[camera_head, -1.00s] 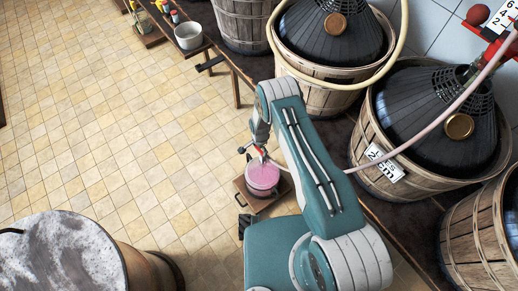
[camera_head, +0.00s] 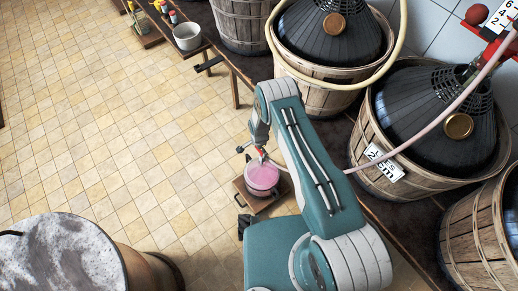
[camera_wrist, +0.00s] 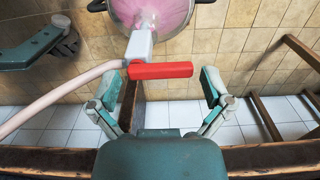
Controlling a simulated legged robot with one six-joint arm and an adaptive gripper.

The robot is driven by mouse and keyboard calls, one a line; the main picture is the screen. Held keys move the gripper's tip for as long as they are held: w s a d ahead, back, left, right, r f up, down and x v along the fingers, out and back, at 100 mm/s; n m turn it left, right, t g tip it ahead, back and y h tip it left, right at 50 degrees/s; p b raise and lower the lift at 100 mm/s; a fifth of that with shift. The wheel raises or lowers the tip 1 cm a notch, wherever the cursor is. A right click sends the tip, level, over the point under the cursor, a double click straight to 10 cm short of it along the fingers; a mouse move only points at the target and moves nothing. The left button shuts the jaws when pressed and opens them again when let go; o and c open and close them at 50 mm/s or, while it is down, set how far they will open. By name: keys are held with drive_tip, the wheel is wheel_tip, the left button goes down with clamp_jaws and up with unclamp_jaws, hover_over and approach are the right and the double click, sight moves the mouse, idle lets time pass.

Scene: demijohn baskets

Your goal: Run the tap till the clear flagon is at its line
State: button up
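The clear flagon, a round vessel with pink liquid (camera_head: 262,176), stands on a small wooden stand low beside the bench. In the wrist view its pink body (camera_wrist: 178,14) is cut off by the top edge. A tap with a white body (camera_wrist: 140,44) and a red lever (camera_wrist: 160,70) is on the end of a pale hose. My gripper (camera_wrist: 160,80) is open, its fingers spread on either side of the red lever, with a gap at the right end. The left finger lies close to the lever; contact cannot be told. No fill line can be made out.
Large dark demijohns in wooden baskets (camera_head: 365,160) stand along the bench on the right. The pale hose (camera_head: 415,143) runs across them. A white pot (camera_head: 187,37) sits at the upper left. A wide barrel-like vessel (camera_head: 125,262) stands at the lower left. The tiled floor between is clear.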

wheel_tip(320, 180, up, 12)
idle(0.6)
drive_tip(key=shift+w, duration=0.1)
idle(0.5)
